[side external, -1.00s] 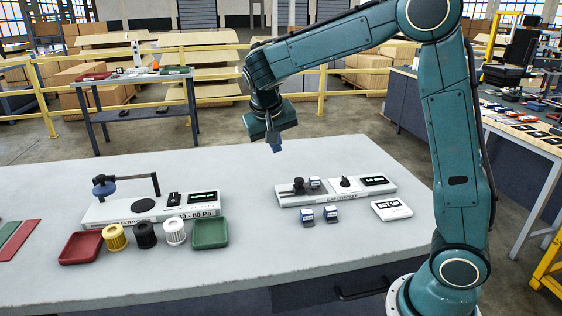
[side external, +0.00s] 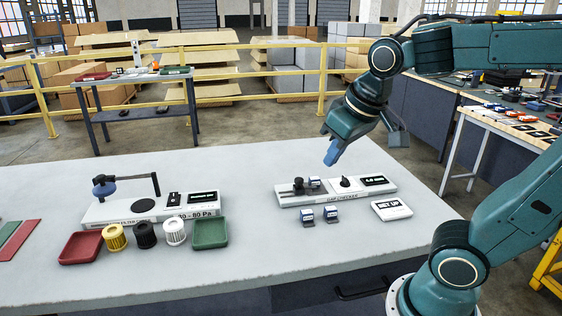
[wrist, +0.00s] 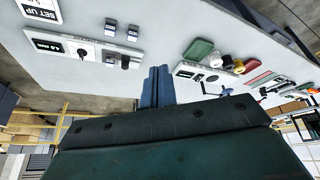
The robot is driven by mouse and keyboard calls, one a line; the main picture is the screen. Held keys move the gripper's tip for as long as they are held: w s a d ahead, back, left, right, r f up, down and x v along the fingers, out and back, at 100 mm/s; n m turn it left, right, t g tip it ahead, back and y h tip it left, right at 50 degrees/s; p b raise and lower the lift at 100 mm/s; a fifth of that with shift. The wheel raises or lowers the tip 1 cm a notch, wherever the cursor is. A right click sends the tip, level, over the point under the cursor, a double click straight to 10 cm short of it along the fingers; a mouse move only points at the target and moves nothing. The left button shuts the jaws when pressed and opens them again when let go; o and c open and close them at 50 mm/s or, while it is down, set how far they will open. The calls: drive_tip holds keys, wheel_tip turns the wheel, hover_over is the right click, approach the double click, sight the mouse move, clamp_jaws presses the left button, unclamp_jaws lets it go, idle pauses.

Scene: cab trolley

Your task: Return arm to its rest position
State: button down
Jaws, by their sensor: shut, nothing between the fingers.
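My teal arm is raised over the right side of the table. In the side external view my gripper (side external: 331,160) hangs tilted in the air above and behind the cap checker (side external: 335,192), apart from it. Its blue fingers are closed together and empty, and they also show closed in the wrist view (wrist: 157,75). The cap checker is a white base with a dark clamp, a black knob and a small display. A small blue-and-white block sits on it by the clamp.
Two blue-and-white blocks (side external: 319,216) and a SET UP plate (side external: 392,208) lie in front of the checker. To the left are a pressure tester (side external: 150,208), a red tray (side external: 80,248), a green tray (side external: 210,233) and several filters (side external: 145,235). The table's middle (side external: 250,175) is clear.

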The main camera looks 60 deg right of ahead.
drive_tip(key=s+a+f+n+y, duration=0.1)
drive_tip(key=s+a+f+n, duration=0.1)
drive_tip(key=s, duration=0.4)
drive_tip(key=shift+s+a+t, duration=0.35)
drive_tip(key=shift+a+t, duration=0.05)
drive_tip(key=shift+a, duration=0.15)
